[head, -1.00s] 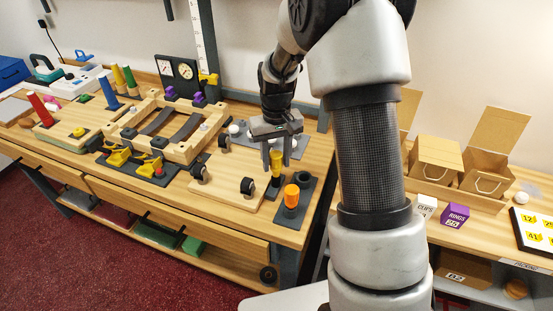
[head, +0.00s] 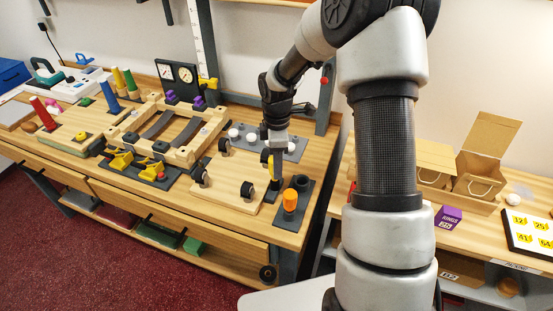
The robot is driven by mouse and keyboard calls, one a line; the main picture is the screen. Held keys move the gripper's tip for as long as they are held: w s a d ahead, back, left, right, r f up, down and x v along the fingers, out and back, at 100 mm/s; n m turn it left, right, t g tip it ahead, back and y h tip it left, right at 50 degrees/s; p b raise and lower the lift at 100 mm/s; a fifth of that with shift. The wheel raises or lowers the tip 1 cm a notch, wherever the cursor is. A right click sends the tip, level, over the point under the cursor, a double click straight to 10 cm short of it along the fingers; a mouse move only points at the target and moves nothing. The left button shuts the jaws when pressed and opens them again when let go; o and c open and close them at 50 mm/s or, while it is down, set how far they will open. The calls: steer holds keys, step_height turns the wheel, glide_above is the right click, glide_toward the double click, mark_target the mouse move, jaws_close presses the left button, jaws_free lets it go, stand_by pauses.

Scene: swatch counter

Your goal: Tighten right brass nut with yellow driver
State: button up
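My gripper (head: 277,165) points down at the driver and is seen edge-on. One finger covers most of the handle, so I cannot tell whether the fingers are closed on it. A wooden frame (head: 190,155) with grey straps lies to the left. Small round fittings sit on its corners, too small for me to pick out the right brass nut.
An orange-topped piece (head: 290,199) stands on a grey mat just right of my gripper. A wooden board with black wheels (head: 222,180) lies to its left. White balls (head: 234,133) sit on a grey tray behind. Yellow clamps (head: 121,162) are further left.

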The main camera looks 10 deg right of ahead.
steer(key=c, duration=0.9)
steer(key=shift+a+f+m+b, duration=0.1)
steer(key=shift+f+m+b, duration=0.15)
steer(key=shift+m+b, duration=0.7)
steer(key=m, duration=0.5)
steer(key=shift+s+a+b, duration=0.1)
steer(key=shift+b, duration=0.2)
steer(key=m, duration=0.3)
steer(key=shift+a+r+m+b, duration=0.1)
steer(key=shift+m+b, duration=0.25)
steer(key=m, duration=0.4)
steer(key=shift+s+r, duration=0.1)
steer(key=o, duration=0.9)
